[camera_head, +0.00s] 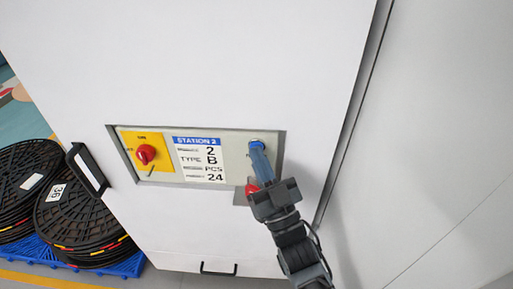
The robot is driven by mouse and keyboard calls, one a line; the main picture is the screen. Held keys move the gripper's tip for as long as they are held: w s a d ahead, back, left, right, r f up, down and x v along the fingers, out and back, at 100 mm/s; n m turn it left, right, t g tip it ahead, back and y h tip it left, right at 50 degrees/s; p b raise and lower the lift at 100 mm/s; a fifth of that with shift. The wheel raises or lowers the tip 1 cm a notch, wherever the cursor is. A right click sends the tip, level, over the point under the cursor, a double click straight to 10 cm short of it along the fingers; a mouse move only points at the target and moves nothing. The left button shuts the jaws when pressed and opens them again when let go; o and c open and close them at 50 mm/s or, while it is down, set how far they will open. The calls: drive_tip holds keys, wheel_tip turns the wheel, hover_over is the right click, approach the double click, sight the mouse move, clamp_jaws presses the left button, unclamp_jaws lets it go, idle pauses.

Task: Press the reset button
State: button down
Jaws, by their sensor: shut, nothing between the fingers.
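The control panel (230,147) is set in the white cabinet front. A round blue button (256,143) shows at the panel's upper right; I see no legible reset label on it. My gripper (259,152) reaches up from the lower right, its fingers shut and empty. The fingertips overlap the lower part of the blue button in the picture; I cannot tell whether they touch it. A red part (251,188) shows beside my gripper near the panel's lower edge, partly hidden.
A red rotary switch (145,154) on a yellow plate and a "STATION 2" label (197,141) sit left on the panel. A black handle (87,169) sticks out at left. Black reels (85,222) are stacked on a blue pallet (128,265). A lower handle (218,271) shows below.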

drive_tip(key=shift+s, duration=0.8)
drive_tip(key=s+p, duration=0.1)
drive_tip(key=s, duration=0.4)
drive_tip(key=shift+a, duration=0.1)
idle(0.3)
idle(0.7)
